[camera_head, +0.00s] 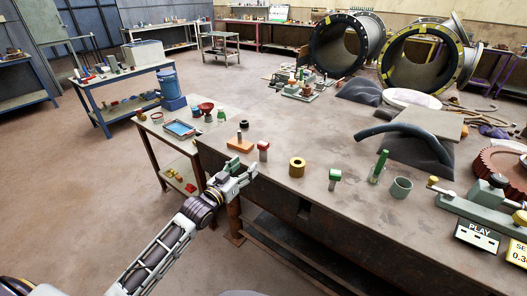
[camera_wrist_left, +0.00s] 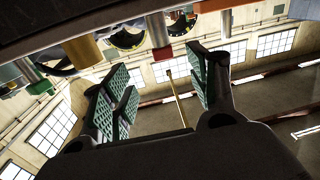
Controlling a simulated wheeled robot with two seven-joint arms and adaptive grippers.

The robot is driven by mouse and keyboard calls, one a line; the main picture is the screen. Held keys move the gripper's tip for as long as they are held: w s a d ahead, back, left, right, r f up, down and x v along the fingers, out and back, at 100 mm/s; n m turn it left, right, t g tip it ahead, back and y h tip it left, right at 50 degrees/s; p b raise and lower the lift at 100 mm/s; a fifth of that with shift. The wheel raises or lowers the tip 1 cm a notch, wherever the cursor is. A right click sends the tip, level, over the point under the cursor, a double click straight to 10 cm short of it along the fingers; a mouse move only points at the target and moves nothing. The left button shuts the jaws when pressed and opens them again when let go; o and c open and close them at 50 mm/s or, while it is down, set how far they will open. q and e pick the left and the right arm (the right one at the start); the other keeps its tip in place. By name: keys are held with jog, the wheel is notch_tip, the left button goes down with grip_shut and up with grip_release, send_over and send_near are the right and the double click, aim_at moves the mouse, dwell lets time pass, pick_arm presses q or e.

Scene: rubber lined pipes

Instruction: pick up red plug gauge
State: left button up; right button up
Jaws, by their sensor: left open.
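The red plug gauge (camera_head: 263,146) stands upright near the front edge of the big workbench (camera_head: 318,205), with a red head on a grey body. In the left wrist view, which looks upside down, the red plug gauge (camera_wrist_left: 163,52) shows above the gap between my finger pads. My left gripper (camera_head: 243,172) is just in front of the bench edge, close to the gauge and apart from it. In the left wrist view my left gripper (camera_wrist_left: 165,88) has its green-padded fingers spread, with nothing between them. My right gripper is not in view.
A grey-green cup (camera_head: 400,187) is farther right. Bare bench top lies behind the gauge.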

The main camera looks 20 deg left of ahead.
aim_at(261, 150)
pick_arm(q)
jog(key=shift+m, duration=0.3)
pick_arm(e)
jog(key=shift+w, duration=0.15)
pick_arm(q)
jog(key=shift+x, duration=4.3)
jog(key=shift+w, duration=0.1)
jog(key=shift+x, duration=1.05)
jog(key=shift+b+x, duration=0.3)
jog(key=shift+x, duration=0.7)
jog(key=shift+w+r, duration=0.1)
jog(key=shift+w, duration=0.35)
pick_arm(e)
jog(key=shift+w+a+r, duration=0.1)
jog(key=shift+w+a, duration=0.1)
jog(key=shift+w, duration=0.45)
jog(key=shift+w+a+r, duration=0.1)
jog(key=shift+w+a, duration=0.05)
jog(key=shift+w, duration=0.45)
